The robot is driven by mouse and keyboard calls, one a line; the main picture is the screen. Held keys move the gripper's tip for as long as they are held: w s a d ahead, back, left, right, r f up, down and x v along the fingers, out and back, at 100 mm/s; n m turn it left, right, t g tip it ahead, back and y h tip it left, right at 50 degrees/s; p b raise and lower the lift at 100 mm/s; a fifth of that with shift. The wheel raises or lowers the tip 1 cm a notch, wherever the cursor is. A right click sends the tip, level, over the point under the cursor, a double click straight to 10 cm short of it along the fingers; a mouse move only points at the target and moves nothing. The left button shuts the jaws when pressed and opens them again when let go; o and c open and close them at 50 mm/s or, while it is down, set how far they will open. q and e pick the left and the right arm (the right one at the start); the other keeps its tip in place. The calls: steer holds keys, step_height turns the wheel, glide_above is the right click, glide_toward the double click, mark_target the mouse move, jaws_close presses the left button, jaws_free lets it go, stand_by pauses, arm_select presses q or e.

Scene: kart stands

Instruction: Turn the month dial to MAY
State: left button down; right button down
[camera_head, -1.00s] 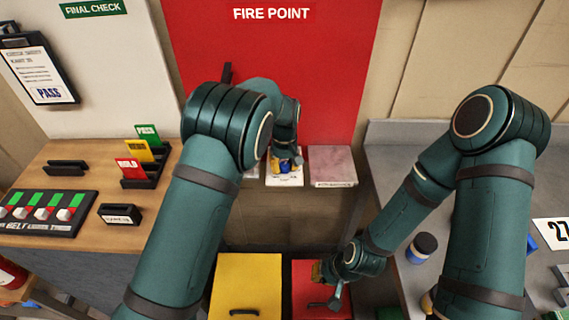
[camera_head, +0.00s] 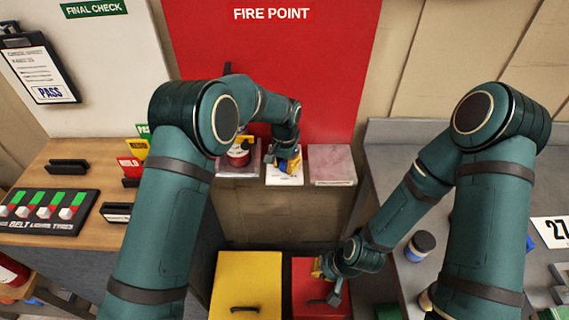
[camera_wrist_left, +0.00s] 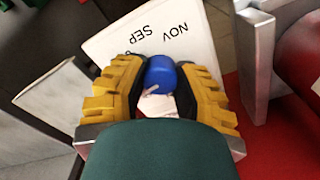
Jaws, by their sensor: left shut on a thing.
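The month dial is a white plate (camera_wrist_left: 190,28) with a blue knob (camera_wrist_left: 161,73); the words NOV and SEP show upside down in the left wrist view. The other months are hidden or out of view. My left gripper (camera_wrist_left: 160,92) has its yellow fingers closed around the blue knob, one on each side. In the head view the dial plate (camera_head: 284,180) sits on the ledge under the red FIRE POINT panel, with my left gripper (camera_head: 288,163) over it. My right gripper (camera_head: 326,282) hangs over the red lid; its jaw state is unclear.
A yellow lid (camera_head: 247,280) and a red lid (camera_head: 318,308) lie below. Wooden and grey counters flank the ledge.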

mark_target(285, 164)
arm_select(q)
steer(key=shift+f+m, duration=0.1)
steer(key=shift+m, duration=0.6)
steer(key=c, duration=0.6)
jaws_free()
steer(key=shift+c, duration=0.2)
step_height(285, 164, up, 12)
steer(key=shift+s, duration=0.1)
